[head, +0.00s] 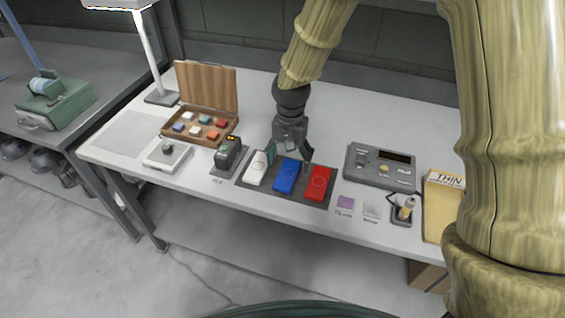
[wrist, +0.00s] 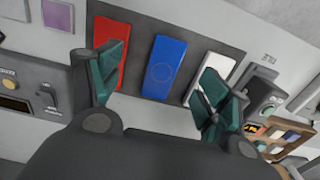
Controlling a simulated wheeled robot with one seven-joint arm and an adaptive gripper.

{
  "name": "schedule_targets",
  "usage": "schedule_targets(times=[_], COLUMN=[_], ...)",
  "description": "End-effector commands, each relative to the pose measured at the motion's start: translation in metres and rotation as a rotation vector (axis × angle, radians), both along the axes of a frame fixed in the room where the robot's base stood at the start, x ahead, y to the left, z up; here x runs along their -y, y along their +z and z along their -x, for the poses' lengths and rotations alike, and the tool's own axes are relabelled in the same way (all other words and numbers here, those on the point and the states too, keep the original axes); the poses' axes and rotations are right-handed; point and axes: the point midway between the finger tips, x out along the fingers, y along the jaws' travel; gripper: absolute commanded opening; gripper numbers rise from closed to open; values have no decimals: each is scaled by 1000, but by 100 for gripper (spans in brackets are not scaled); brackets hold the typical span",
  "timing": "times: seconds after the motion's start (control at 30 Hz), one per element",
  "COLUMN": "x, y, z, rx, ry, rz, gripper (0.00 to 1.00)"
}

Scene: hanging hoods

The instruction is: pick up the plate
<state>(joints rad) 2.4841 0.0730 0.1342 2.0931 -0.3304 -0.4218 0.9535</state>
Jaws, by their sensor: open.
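Three flat rectangular plates lie side by side on a dark mat (head: 331,205): a white plate (head: 254,174), a blue plate (head: 286,175) and a red plate (head: 318,184). In the wrist view the red plate (wrist: 110,50), the blue plate (wrist: 165,67) and the white plate (wrist: 208,72) run left to right. My gripper (head: 290,156) is open and empty, at the back edge of the mat and pointing down. In the wrist view its teal fingers (wrist: 166,75) stand apart on either side of the blue plate's near end. A finger hides part of the white plate.
A small dark meter (head: 228,153) stands left of the mat, close to the white plate. A grey control box (head: 380,167) is at the right. A wooden sample case (head: 200,126), a white scale (head: 167,155) and a lamp (head: 150,55) stand further left. Bare table lies behind the mat.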

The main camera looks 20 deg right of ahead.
Motion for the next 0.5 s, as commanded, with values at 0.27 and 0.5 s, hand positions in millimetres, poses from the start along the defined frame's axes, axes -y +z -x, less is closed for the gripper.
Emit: schedule_targets(times=[0.27,0.5], x=[-2,-3], y=[-11,-37], z=[-4,-5], rx=[-2,-1], ry=[-5,-4], rz=[7,7], gripper=[77,77])
